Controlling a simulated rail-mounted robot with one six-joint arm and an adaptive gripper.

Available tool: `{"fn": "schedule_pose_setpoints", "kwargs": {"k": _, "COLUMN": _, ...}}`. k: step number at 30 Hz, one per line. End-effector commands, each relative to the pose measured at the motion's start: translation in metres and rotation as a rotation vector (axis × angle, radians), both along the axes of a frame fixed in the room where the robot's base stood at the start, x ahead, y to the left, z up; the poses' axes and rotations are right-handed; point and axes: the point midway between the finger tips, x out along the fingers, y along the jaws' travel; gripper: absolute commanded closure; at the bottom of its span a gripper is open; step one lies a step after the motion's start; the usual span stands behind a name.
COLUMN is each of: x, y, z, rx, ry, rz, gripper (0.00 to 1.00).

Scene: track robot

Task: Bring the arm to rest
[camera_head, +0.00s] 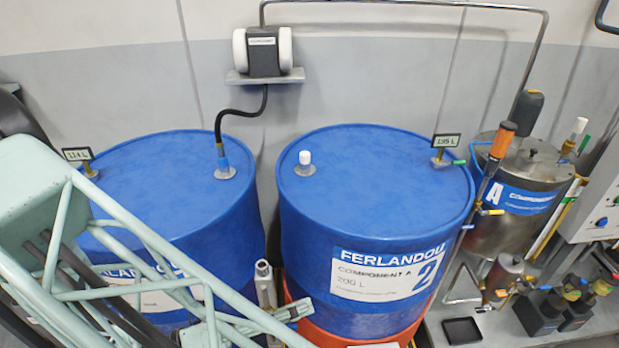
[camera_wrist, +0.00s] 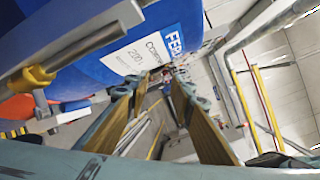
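My gripper (camera_wrist: 160,88) shows in the wrist view with its two long fingers apart, and I see nothing held between them. Beyond and above it is the blue drum (camera_wrist: 150,55) with its white label, tilted in this view. In the head view, my pale green lattice arm crosses the lower left, in front of the left blue drum (camera_head: 150,165). I cannot make out my gripper's fingers clearly in the head view.
The right blue drum (camera_head: 375,175) carries a "2" label and a white cap (camera_head: 305,158). A hose (camera_head: 218,125) enters the left drum. A steel tank (camera_head: 510,230), an orange-handled tool (camera_head: 500,140) and a black tray (camera_head: 462,331) stand at the right.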

Motion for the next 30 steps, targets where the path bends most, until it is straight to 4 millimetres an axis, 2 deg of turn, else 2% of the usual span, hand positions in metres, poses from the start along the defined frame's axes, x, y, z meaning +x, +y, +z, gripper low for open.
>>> {"fn": "schedule_pose_setpoints", "kwargs": {"k": 15, "x": 0.021, "y": -0.066, "z": 0.065, "rx": 0.178, "ry": -0.149, "rz": -0.295, "gripper": 0.78}}
{"fn": "schedule_pose_setpoints", "kwargs": {"k": 30, "x": 0.024, "y": -0.131, "z": 0.121, "rx": 0.327, "ry": -0.315, "rz": -0.578, "gripper": 0.78}}
